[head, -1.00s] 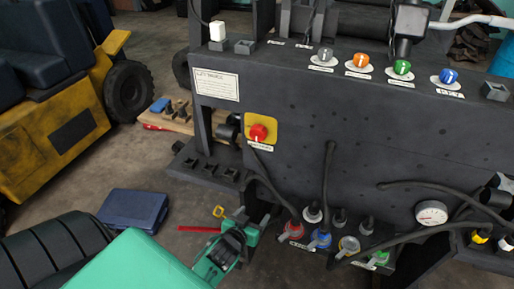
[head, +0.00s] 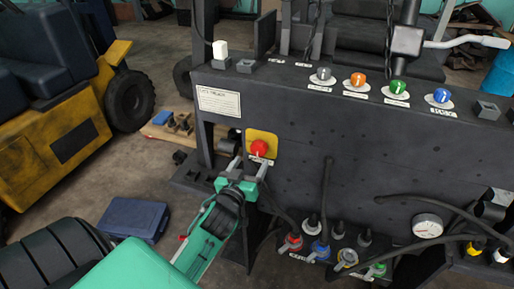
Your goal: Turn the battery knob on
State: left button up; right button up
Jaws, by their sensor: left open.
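The battery knob is a red knob (head: 259,148) on a yellow plate (head: 268,137), on the left part of the dark forklift panel (head: 330,150). A small white label sits under it. My left gripper (head: 250,163) is open, just below and in front of the red knob, with its two grey fingers pointing up toward it. One finger is left of the knob and the other is below right. I cannot tell whether they touch it. My right gripper is not in view.
Grey, orange (head: 358,79), green and blue (head: 442,95) knobs line the panel's top. Cables and coloured connectors (head: 320,250) are at the lower right, near a round gauge (head: 428,225). A blue case (head: 133,219) lies on the floor. A yellow vehicle (head: 50,125) stands at the left.

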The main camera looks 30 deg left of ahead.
aim_at(258, 151)
pick_arm(q)
jog(key=p+x, duration=0.1)
jog(key=x, duration=0.5)
jog(key=shift+w+a+p, duration=0.15)
jog(key=shift+w+p, duration=0.1)
jog(key=shift+p, duration=0.05)
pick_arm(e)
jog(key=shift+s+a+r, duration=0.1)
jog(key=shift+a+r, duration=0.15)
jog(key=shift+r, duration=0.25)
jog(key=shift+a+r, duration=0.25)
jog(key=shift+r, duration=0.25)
pick_arm(q)
jog(key=c, duration=1)
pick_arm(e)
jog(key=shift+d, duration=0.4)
